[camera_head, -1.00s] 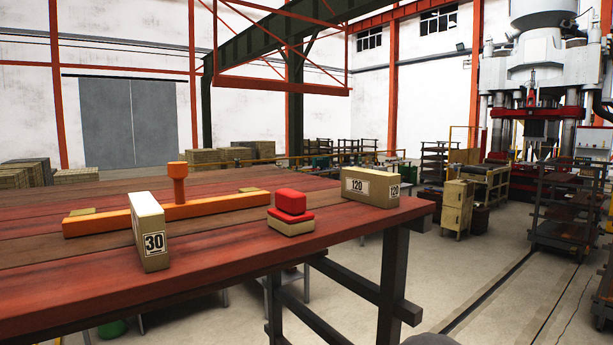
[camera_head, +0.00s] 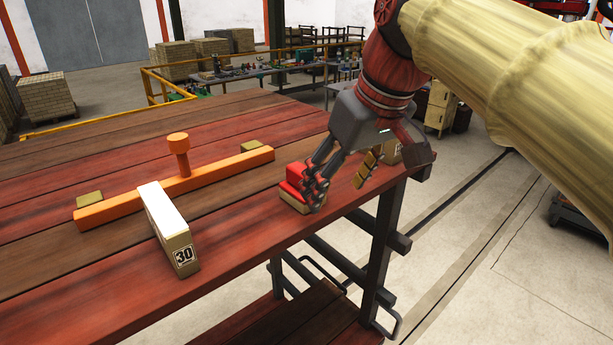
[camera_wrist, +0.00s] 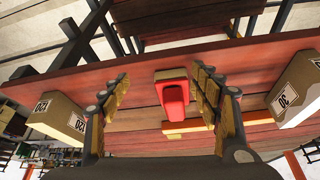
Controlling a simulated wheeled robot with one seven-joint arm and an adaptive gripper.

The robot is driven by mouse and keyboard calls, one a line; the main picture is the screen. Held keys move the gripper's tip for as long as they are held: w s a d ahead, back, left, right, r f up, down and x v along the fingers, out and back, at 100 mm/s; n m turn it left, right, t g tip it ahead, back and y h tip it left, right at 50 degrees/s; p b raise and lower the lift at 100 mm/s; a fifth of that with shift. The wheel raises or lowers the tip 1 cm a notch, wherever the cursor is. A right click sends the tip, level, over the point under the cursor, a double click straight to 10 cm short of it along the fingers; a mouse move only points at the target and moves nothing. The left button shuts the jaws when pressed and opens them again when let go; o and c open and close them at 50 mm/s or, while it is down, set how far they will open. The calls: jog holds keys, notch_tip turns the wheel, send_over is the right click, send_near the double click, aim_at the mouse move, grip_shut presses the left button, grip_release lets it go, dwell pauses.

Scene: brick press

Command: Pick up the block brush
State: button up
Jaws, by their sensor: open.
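The block brush (camera_head: 292,190), with a red top and a tan lower part, sits on the red plank table (camera_head: 60,275) near its front edge. My gripper (camera_head: 338,192) is open, low over the table beside the brush. One finger covers part of the brush in the head view. In the wrist view the brush (camera_wrist: 173,96) shows between the two spread fingers of my gripper (camera_wrist: 161,76), closer to the right finger. It is not held.
A tall block marked 30 (camera_head: 168,225) stands left of the brush. A block marked 120 (camera_wrist: 60,118) is on the other side, mostly hidden by my gripper in the head view. An orange bar with an upright knob (camera_head: 180,180) lies behind, with small tan pieces (camera_head: 89,199) near it.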

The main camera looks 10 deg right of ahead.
aim_at(305, 170)
jog(key=shift+n+g, duration=0.3)
jog(key=shift+n, duration=0.6)
jog(key=w+a+r, duration=0.2)
jog(key=r, duration=0.1)
jog(key=w+a+r, duration=0.1)
jog(key=shift+a+r, duration=0.25)
jog(key=shift+r, duration=0.15)
jog(key=shift+y, duration=0.3)
jog(key=x, duration=0.2)
jog(key=p+x, duration=0.1)
jog(key=x, duration=0.4)
jog(key=shift+w+a, duration=0.1)
jog(key=shift+w, duration=0.25)
jog(key=shift+c, duration=0.6)
jog(key=c, duration=1.1)
jog(key=shift+c, duration=0.4)
